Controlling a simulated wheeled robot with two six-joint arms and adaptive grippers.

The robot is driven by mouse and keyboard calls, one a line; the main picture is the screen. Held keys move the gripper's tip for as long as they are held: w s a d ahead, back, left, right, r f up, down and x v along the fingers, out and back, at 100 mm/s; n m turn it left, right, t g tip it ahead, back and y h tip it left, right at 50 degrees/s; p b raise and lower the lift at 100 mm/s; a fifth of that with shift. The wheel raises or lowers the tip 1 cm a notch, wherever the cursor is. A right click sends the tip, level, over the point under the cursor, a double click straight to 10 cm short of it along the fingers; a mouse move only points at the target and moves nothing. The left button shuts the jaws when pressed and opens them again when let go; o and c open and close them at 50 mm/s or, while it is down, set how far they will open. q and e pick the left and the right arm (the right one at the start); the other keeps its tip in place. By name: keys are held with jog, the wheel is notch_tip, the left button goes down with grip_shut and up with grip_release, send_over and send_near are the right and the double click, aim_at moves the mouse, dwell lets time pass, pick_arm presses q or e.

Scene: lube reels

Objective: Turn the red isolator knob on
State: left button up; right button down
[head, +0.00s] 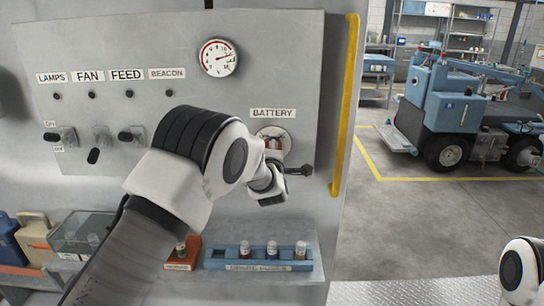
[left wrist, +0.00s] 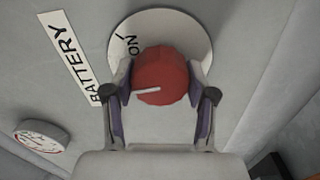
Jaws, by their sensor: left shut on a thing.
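The red isolator knob (left wrist: 166,76) sits on a round pale plate (left wrist: 190,32) below the BATTERY label (left wrist: 72,58). In the left wrist view a white line on the knob points left, while the plate's ON mark (left wrist: 131,44) is above and left of the knob, so the line is not aimed at it. My left gripper (left wrist: 160,90) has its two fingers on either side of the knob, closed on it. In the head view the knob (head: 273,143) is partly hidden by my left wrist. My right gripper is out of view.
A gauge (head: 218,58) and several labelled switches (head: 103,135) are on the grey panel. A yellow rail (head: 345,105) runs down its right edge. Below, a blue rack (head: 225,262) holds small bottles. A blue vehicle (head: 455,115) stands behind on open floor.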

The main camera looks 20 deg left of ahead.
pick_arm(q)
jog(key=m+b, duration=0.1)
jog(key=m, duration=0.3)
jog(key=shift+f+m+b, duration=0.1)
jog(key=shift+m+b, duration=0.2)
jog(key=shift+b, duration=0.1)
jog(key=m, duration=0.2)
jog(key=shift+m, duration=1.8)
jog(key=o, duration=1.2)
jog(key=shift+c, duration=0.2)
jog(key=v, duration=0.7)
jog(key=shift+s, duration=0.3)
jog(key=shift+w+d, duration=0.1)
